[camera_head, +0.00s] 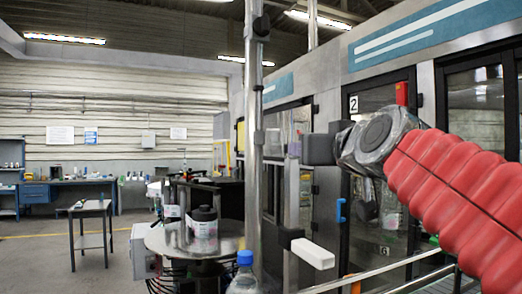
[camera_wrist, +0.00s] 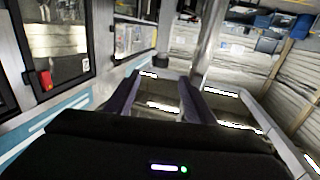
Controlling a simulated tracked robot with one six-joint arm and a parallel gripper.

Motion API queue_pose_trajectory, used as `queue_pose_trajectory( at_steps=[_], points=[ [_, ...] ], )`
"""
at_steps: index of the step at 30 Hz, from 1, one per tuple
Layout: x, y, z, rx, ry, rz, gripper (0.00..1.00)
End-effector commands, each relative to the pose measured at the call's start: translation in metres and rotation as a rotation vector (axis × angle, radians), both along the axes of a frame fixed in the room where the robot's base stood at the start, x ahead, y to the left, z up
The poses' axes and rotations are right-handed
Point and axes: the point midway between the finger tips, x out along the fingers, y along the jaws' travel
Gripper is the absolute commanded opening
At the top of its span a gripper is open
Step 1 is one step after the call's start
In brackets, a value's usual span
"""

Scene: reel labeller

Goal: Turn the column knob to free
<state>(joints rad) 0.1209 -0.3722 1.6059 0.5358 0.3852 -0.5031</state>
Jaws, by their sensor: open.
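A tall bright metal column (camera_head: 252,180) stands in the middle of the head view. A dark clamp-like part (camera_head: 261,27) sits high on it and a smaller dark fitting (camera_head: 259,137) lower down; I cannot tell which is the knob or how it is set. My gripper (camera_head: 312,149) is to the right of the column, pointing left toward it, apart from it in the picture. In the wrist view my gripper (camera_wrist: 160,76) has two dark fingers spread with nothing between them. The column (camera_wrist: 207,42) shows beyond the right finger.
A round metal table (camera_head: 165,243) holds a dark-capped jar (camera_head: 204,228). A blue-capped bottle (camera_head: 244,272) is in front. Machine cabinets with glass doors (camera_head: 462,100) line the right. Open floor lies left.

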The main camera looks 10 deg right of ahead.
Motion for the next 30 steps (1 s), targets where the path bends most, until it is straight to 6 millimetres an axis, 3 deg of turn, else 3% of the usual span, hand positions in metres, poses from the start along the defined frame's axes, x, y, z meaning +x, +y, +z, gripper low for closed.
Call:
queue_pose_trajectory(
  at_steps=[8, 30],
  points=[
    [0.015, 0.002, -0.001, 0.001, 0.003, 0.003, 0.49],
    [0.098, 0.01, -0.001, 0.001, 0.003, 0.005, 0.49]
  ],
)
